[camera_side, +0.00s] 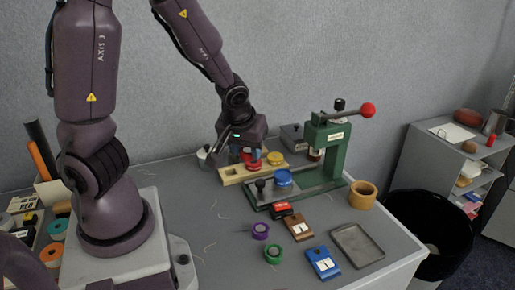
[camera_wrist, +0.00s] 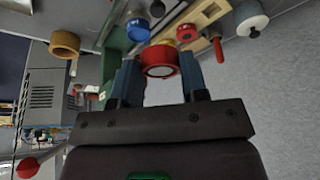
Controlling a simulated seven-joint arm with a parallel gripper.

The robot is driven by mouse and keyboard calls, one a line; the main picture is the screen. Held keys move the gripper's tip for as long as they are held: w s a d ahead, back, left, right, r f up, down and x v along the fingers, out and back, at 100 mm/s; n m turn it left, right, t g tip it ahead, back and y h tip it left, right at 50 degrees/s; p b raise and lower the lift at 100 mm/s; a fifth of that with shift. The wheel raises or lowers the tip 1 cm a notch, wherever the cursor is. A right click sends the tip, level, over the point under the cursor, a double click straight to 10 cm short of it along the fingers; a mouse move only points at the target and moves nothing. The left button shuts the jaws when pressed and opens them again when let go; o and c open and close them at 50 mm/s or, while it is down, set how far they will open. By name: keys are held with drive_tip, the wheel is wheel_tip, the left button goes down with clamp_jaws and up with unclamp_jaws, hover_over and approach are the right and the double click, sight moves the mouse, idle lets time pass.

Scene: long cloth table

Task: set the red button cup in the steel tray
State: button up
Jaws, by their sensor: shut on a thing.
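The red button cup (camera_wrist: 159,62) is between the two fingers of my gripper (camera_wrist: 158,74) in the wrist view, and the gripper is shut on it. In the side view my gripper (camera_side: 248,152) hangs over the wooden rack (camera_side: 232,176), with red (camera_side: 252,164) showing just beneath it; the fingers partly hide this spot. The steel tray (camera_side: 358,246) lies flat and empty near the table's front right, well apart from my gripper.
The green press (camera_side: 325,150), with a red-knobbed lever, stands right of the rack. A blue cup (camera_side: 283,177) is on its base. A yellow cup (camera_side: 275,158) is near the rack. A wooden ring (camera_side: 362,194) and blue card holder (camera_side: 323,263) are near the tray.

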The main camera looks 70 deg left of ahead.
drive_tip(key=shift+s+d+r, duration=0.15)
drive_tip(key=shift+s, duration=0.25)
drive_tip(key=shift+s+a, duration=0.15)
drive_tip(key=shift+a, duration=0.05)
drive_tip(key=w+d+f+m+t+h, duration=0.1)
drive_tip(key=w+d+f+m, duration=0.1)
drive_tip(key=d+f+m, duration=0.3)
drive_tip(key=w+d+m+h, duration=0.5)
drive_tip(key=d+m, duration=0.6)
drive_tip(key=d, duration=0.1)
hover_over(359, 245)
drive_tip(key=s, duration=0.2)
drive_tip(key=shift+m, duration=0.3)
drive_tip(key=f, duration=0.9)
drive_tip(key=shift+w+a, duration=0.1)
drive_tip(key=shift+a, duration=0.25)
drive_tip(key=shift+w+f, duration=0.15)
drive_tip(key=shift+f, duration=0.8)
drive_tip(key=shift+w+f, duration=0.1)
drive_tip(key=shift+f, duration=0.8)
